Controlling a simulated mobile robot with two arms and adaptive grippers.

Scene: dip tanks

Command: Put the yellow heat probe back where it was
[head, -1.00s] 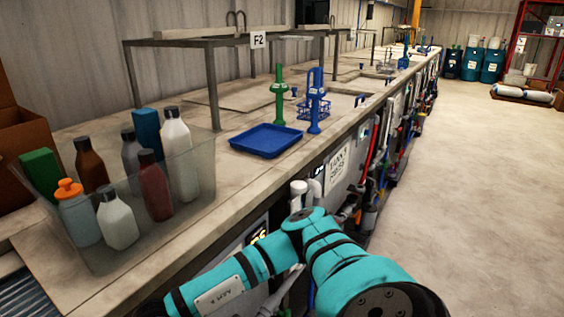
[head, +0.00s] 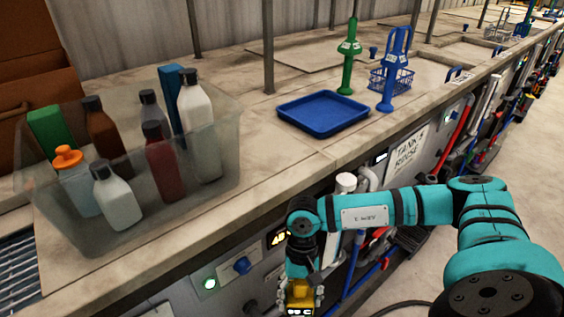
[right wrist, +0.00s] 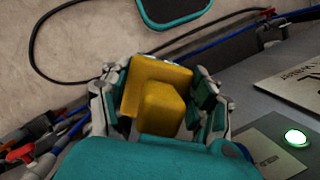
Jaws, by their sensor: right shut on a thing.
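The yellow heat probe (head: 299,297) is in my right gripper (head: 301,292), low in front of the tank panels at the bottom of the head view. In the right wrist view the yellow probe (right wrist: 158,98) is a blocky yellow body between the two fingers of the right gripper (right wrist: 160,100), which is shut on it. The probe's far end is hidden in both views. A dark cable runs on the floor in the right wrist view; I cannot tell whether it joins the probe. My left gripper is not in view.
A clear bin (head: 226,187) of several bottles stands on the counter at left. A blue tray (head: 322,114), green and blue handled tools and a blue basket (head: 391,82) are further along. The front panel carries a lit display (head: 277,237), a blue knob (head: 242,266), pipes and hoses.

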